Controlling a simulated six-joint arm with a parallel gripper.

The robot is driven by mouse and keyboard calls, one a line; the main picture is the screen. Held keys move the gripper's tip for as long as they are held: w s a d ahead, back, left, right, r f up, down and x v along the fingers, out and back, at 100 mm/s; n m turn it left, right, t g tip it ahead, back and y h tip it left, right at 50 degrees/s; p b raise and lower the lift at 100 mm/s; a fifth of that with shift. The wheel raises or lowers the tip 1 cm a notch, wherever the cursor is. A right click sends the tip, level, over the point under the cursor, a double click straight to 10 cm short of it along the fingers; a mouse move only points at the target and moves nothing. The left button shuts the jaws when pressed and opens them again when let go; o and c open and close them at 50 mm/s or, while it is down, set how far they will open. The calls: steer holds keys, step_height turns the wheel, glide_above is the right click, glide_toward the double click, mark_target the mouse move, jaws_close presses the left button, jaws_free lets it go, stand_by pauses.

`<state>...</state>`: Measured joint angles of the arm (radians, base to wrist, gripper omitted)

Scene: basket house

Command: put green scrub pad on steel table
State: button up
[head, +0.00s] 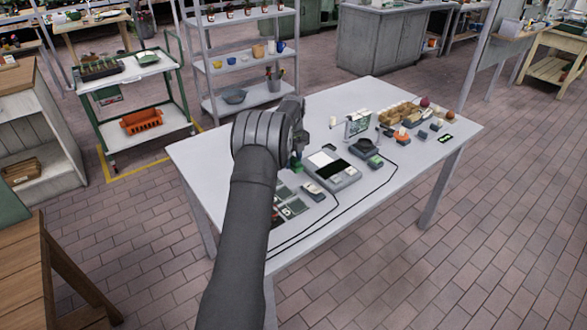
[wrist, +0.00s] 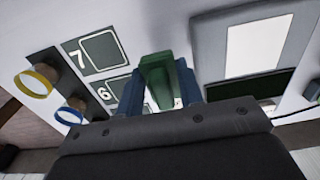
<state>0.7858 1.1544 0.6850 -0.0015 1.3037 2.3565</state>
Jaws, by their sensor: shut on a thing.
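My gripper (wrist: 160,88) is shut on a green block-like piece, the green scrub pad (wrist: 157,78), which stands upright between the two blue fingers. In the head view the pad (head: 297,164) is a small green patch beside my wrist, mostly hidden by the arm. The pale grey table (head: 215,158), which looks like the steel table, lies under my gripper. I cannot tell whether the pad touches its surface.
Dark numbered cards (wrist: 100,50) lie left of my gripper. A grey device (head: 333,170) with a white panel sits to its right, with black cables. Several small items crowd the table's far right. The near right tabletop (head: 375,205) is mostly clear.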

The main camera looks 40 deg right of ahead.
mark_target(293, 168)
steer(key=shift+f, duration=1.95)
steer(key=shift+f, duration=0.15)
steer(key=o, duration=1)
step_height(293, 168, up, 12)
steer(key=shift+r, duration=0.15)
step_height(293, 168, down, 12)
steer(key=shift+r, duration=1.6)
